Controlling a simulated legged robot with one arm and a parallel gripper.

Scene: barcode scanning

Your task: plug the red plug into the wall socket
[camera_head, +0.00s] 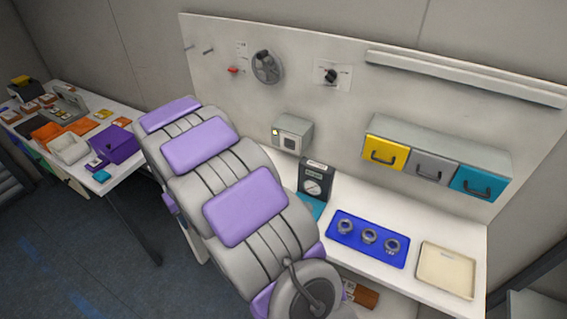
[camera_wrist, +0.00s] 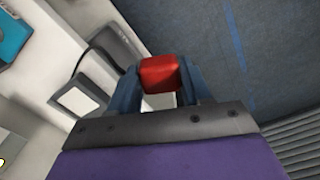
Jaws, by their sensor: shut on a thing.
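The red plug (camera_wrist: 160,74) is between the two blue-grey fingers of my gripper (camera_wrist: 158,88) in the wrist view. My gripper is shut on it. In the head view my grey and purple arm fills the middle, and neither my fingers nor the plug can be made out. A grey box with a dark-framed square face, which looks like the wall socket (camera_head: 289,142), is on the white back panel, right of my arm. A small yellowish light shows on its left side. In the wrist view I cannot make out the socket.
A gauge device (camera_head: 314,184), a blue tray (camera_head: 345,243) with three ring-shaped parts and an empty beige tray (camera_head: 446,270) are on the white bench. Yellow, grey and teal drawers (camera_head: 430,163) hang above. A cluttered table (camera_head: 108,187) stands at left. Dark floor is open at lower left.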

